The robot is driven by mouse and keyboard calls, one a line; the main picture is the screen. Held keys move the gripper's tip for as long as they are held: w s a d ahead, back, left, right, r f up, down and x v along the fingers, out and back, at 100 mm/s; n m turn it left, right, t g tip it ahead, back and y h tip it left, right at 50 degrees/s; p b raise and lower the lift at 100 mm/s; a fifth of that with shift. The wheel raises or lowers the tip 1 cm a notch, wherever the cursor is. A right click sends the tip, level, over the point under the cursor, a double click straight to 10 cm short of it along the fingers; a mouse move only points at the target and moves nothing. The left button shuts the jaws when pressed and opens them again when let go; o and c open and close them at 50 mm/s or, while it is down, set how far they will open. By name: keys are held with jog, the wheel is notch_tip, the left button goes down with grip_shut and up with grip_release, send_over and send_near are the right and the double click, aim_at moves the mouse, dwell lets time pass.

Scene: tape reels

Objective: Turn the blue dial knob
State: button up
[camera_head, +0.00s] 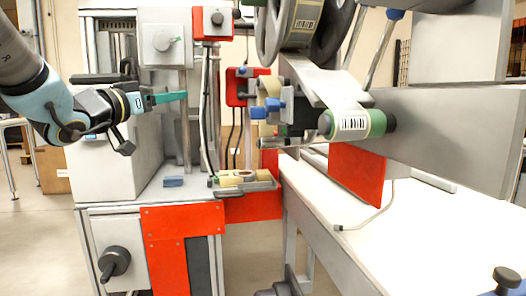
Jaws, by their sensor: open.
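Several small blue parts show, and I cannot tell for sure which is the dial knob. A blue knob-like part (259,112) sticks out from the reel-guide mechanism in the middle of the view, with another blue part (275,105) just right of it. My gripper (138,121) is at the left, in front of the grey machine cabinet. It is open, and nothing shows held in it. It is well to the left of the blue parts and touches none of them. A teal bar lies by its tip; I cannot tell whether it belongs to the gripper.
Orange-red panels (183,220) cover the cabinet front. Large reels (300,25) and a labelled green-ended roll (358,124) are right of the centre. A white table (440,235) fills the lower right. Posts and cables stand between my gripper and the blue parts.

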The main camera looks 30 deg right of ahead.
jog(key=s+d+f+m+g+h+b, duration=0.3)
jog(key=s+m+g+h+b, duration=0.25)
jog(key=s+g+b, duration=0.4)
jog(key=m+g+y+b, duration=0.1)
jog(key=m+g+b, duration=0.5)
jog(key=g, duration=0.4)
send_near(265, 107)
jog(key=shift+m+t, duration=0.25)
jog(key=shift+t, duration=0.2)
jog(key=x, duration=0.9)
jog(key=shift+s+d+r+p, duration=0.15)
jog(key=shift+s+r+p, duration=0.05)
jog(key=shift+r+p, duration=0.1)
jog(key=shift+c, duration=0.2)
grip_shut()
